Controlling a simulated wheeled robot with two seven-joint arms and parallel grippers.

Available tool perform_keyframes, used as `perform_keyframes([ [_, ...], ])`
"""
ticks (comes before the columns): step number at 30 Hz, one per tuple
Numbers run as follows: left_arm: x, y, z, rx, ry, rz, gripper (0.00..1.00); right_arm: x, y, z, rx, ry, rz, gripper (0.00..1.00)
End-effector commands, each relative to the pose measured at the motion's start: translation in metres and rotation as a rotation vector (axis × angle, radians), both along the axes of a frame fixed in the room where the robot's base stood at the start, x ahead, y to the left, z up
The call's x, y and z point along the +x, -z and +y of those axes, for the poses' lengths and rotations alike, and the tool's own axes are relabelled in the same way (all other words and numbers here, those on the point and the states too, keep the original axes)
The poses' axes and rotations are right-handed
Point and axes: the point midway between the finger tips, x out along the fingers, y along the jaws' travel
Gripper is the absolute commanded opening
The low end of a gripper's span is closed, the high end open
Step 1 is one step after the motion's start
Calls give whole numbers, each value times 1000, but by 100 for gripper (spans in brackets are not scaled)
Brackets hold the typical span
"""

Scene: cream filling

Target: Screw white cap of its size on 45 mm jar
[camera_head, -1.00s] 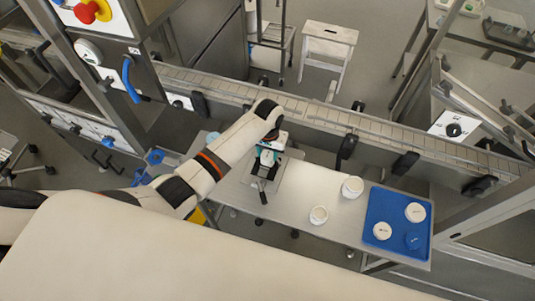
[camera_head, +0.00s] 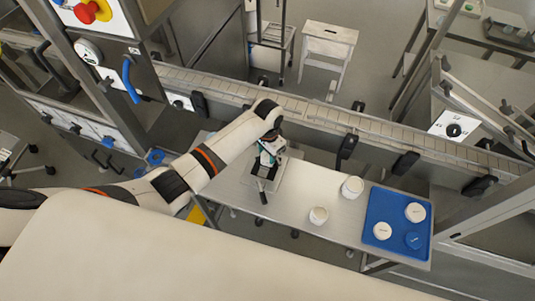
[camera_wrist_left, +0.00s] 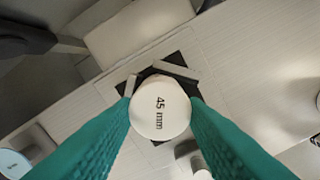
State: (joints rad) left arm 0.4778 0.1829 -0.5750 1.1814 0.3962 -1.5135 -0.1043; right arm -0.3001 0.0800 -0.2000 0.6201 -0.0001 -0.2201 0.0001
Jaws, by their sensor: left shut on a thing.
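A white cap (camera_wrist_left: 160,108) marked "45 mm" sits between the green fingertips of my left gripper (camera_wrist_left: 160,112) in the left wrist view. The fingers press on its two sides. In the head view my left gripper (camera_head: 268,158) points down over a dark clamp (camera_head: 263,184) on the table. The clamp's dark jaws (camera_wrist_left: 170,68) show around the cap in the wrist view. The 45 mm jar is hidden below the cap, so I cannot tell how the cap is seated on it. My right gripper is not in view.
Two white jars, one larger (camera_head: 352,188) and one smaller (camera_head: 318,215), stand on the table (camera_head: 285,206) right of the clamp. A blue tray (camera_head: 393,204) holds two white caps (camera_head: 415,212) (camera_head: 382,230) and a blue one (camera_head: 414,240). A conveyor (camera_head: 320,118) runs behind.

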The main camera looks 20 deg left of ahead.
Motion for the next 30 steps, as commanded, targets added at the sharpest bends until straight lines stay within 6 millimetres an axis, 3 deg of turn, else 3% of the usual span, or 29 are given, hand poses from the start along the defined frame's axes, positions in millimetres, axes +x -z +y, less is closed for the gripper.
perform_keyframes([
  [9,1,0,1,1,436,-2,19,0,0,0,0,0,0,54],
  [17,0,0,0,-1,471,0,19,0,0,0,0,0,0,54],
  [18,0,0,0,-1,470,0,44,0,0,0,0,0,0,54],
  [21,0,0,0,-1,469,0,57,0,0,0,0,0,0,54],
  [30,0,0,0,-2,419,0,57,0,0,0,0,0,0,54],
])
